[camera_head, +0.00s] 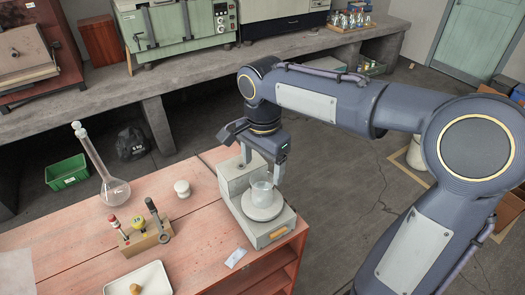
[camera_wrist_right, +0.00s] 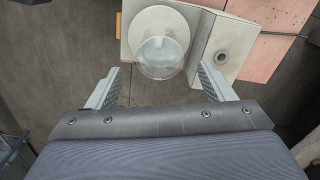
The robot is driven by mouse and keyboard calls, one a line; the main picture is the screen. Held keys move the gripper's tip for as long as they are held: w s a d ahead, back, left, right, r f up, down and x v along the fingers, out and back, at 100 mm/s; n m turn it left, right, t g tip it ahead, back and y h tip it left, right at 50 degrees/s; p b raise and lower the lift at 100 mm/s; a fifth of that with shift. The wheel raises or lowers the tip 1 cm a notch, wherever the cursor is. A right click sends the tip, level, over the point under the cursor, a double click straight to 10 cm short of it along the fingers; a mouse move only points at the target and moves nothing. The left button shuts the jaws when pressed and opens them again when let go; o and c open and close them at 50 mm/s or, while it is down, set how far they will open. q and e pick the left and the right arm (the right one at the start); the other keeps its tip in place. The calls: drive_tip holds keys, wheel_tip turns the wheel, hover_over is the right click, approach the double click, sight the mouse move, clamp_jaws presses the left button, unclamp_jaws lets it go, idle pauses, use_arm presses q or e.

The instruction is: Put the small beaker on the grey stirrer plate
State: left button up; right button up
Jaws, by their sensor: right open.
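The small beaker (camera_head: 262,194) is clear glass and stands upright on the round plate of the grey stirrer (camera_head: 283,222) at the bench's right corner. In the right wrist view the beaker (camera_wrist_right: 160,58) sits over the edge of the round plate (camera_wrist_right: 148,22), ahead of the fingertips. My right gripper (camera_head: 262,158) is above and behind the beaker in the head view. In the wrist view its two fingers (camera_wrist_right: 160,80) are wide apart with nothing between the pads, and the beaker is apart from them. My left gripper is not in view.
On the pink bench are a long-necked flask (camera_head: 115,190), a white jar (camera_head: 182,188), a wooden rack with tools (camera_head: 145,238), a white tray (camera_head: 138,280) and a small label card (camera_head: 236,258). The bench's right edge is close to the stirrer.

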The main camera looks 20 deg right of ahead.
drive_tip(key=s+d+r+n+t+y, duration=0.25)
drive_tip(key=s+n, duration=0.25)
drive_tip(key=s, duration=0.4)
drive_tip(key=s+a+f+n+t+y, duration=0.1)
drive_tip(key=s+a+f+n+t, duration=0.1)
drive_tip(key=s+f+n, duration=0.4)
drive_tip(key=s+f+t, duration=0.1)
drive_tip(key=s, duration=0.2)
drive_tip(key=shift+n, duration=0.4)
